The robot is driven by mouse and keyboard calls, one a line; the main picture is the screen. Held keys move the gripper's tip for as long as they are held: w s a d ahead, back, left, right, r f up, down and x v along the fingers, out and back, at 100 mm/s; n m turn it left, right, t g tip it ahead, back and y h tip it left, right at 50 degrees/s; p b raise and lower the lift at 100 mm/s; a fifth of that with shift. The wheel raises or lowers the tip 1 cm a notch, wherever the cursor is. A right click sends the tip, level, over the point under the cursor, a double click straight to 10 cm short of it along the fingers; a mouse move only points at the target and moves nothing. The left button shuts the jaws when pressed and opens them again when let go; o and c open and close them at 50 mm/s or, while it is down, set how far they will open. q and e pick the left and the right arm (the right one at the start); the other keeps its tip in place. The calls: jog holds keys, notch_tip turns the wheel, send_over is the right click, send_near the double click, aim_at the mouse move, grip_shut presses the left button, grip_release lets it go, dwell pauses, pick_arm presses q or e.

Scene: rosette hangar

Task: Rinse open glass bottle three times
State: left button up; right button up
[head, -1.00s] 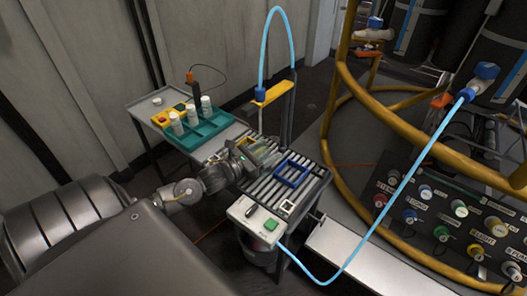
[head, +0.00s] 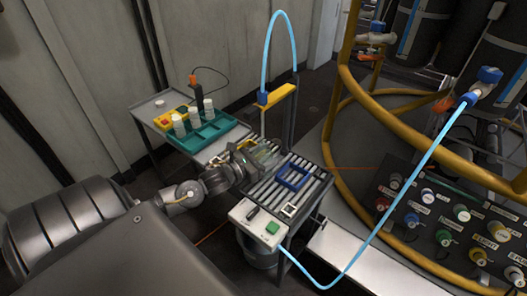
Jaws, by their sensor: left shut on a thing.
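My left gripper (head: 246,160) reaches in from the left over the slatted rinse stand (head: 307,193). It is shut on a clear glass bottle (head: 268,155), which shows faintly at the fingers and looks tilted. The bottle's mouth and any water in it are too small to make out. A yellow frame (head: 243,146) shows partly behind the gripper. A blue square frame (head: 293,175) lies empty on the slats to the right. A light blue hose (head: 292,40) arches down to a blue fitting on a yellow bracket (head: 277,95) behind the stand. My right gripper is out of view.
A grey side table (head: 155,108) behind holds a teal tray (head: 213,130) with several white bottles. A control box (head: 257,222) with a green button fronts the stand. Yellow railing (head: 425,130) and a knob panel (head: 455,225) stand at right.

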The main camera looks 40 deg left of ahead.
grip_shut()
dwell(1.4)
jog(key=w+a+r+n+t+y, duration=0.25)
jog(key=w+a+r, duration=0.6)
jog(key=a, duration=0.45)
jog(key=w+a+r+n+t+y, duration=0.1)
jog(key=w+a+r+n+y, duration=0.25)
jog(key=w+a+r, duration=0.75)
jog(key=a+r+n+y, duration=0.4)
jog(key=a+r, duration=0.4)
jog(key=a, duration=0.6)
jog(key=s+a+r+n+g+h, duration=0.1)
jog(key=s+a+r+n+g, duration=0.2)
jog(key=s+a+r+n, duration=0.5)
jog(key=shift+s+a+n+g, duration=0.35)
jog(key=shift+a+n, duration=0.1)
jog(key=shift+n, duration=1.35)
